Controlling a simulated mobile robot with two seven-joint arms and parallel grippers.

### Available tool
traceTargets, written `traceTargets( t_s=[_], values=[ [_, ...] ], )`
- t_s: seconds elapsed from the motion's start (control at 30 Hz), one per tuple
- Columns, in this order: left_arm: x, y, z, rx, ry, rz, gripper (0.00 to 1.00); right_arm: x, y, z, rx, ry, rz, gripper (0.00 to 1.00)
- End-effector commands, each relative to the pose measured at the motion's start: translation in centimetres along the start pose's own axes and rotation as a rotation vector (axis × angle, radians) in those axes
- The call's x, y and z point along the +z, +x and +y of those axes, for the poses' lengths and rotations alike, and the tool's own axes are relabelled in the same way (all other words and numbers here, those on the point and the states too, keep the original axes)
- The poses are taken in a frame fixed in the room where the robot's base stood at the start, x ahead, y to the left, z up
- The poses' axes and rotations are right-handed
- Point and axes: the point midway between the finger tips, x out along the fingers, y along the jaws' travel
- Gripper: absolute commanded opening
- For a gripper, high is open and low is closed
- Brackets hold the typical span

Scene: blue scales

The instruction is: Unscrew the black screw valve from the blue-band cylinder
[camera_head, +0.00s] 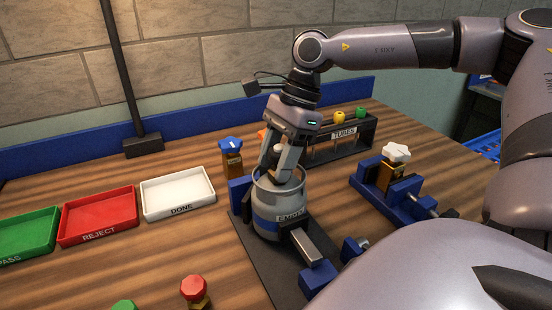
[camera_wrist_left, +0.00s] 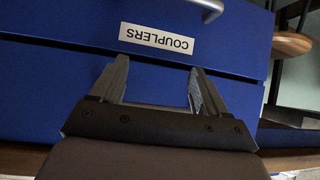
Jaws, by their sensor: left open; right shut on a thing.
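The blue-band cylinder (camera_head: 265,222) is a grey cylinder with a blue band and an EMPTY label. It stands upright in a blue clamp fixture (camera_head: 318,278) on a dark plate. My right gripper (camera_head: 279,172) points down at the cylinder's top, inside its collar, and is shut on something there. My left gripper (camera_wrist_left: 156,72) is open and empty in the left wrist view, in front of a blue drawer front. It is not in the head view.
Green (camera_head: 28,235), red REJECT (camera_head: 98,217) and white DONE (camera_head: 178,196) trays lie at the left. A TUBES rack (camera_head: 342,142) stands behind. A white-knobbed valve (camera_head: 396,155) sits in a blue vise at the right. A COUPLERS label (camera_wrist_left: 156,38) marks the drawer.

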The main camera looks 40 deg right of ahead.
Motion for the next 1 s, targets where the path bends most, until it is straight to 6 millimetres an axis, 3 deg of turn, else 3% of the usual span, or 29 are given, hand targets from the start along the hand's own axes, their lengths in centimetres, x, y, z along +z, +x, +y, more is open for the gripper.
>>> traceTargets(
  t_s=[0.33, 0.67, 0.7, 0.77, 1.0],
  values=[
    [0.69, 0.53, 0.00, 0.000, 0.000, 0.000, 0.75, -0.28, -0.15, -0.53, 0.104, -0.288, 0.009, 0.12],
    [0.69, 0.54, 0.00, 0.000, 0.000, 0.000, 0.75, -0.18, -0.33, -0.61, 0.115, -0.333, 0.005, 0.12],
    [0.69, 0.54, -0.01, 0.000, 0.000, 0.000, 0.75, -0.18, -0.33, -0.61, 0.115, -0.333, 0.005, 0.57],
    [0.69, 0.54, -0.01, 0.000, 0.000, 0.000, 0.75, -0.16, -0.31, -0.57, 0.116, -0.333, 0.004, 0.77],
    [0.68, 0.54, 0.00, 0.000, 0.000, 0.001, 0.75, -0.11, -0.23, -0.40, 0.124, -0.332, 0.002, 0.77]
  ],
)
